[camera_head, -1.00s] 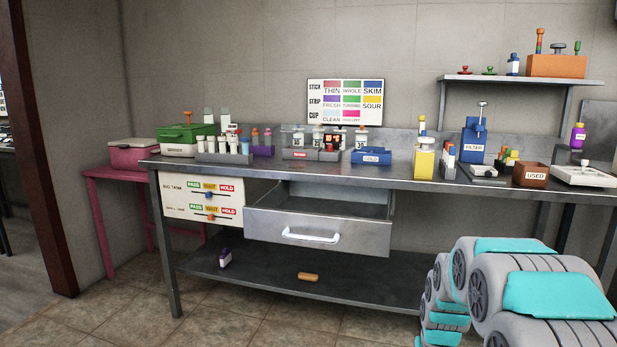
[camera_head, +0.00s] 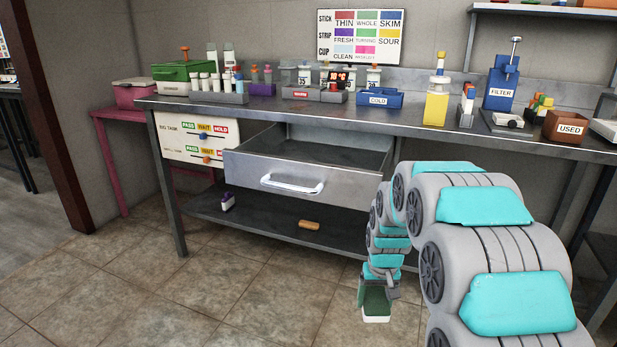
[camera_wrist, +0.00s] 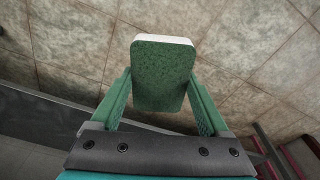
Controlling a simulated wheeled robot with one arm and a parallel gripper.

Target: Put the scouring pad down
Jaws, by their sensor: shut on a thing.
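The scouring pad (camera_wrist: 161,78) is a green, rough block with a white layer along one edge. In the wrist view it sits between the two green fingers of my gripper (camera_wrist: 161,100), which is shut on it. In the head view my gripper (camera_head: 377,290) hangs low in front of the bench, and the pad (camera_head: 376,318) shows at its lower end with its white side down. Tiled floor lies behind the pad in the wrist view. The pad appears held in the air, clear of the bench.
A steel bench (camera_head: 430,120) carries racks, a blue COLD tray (camera_head: 379,98), a yellow bottle (camera_head: 436,105) and a brown USED box (camera_head: 566,128). Its drawer (camera_head: 300,176) stands open and looks empty.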

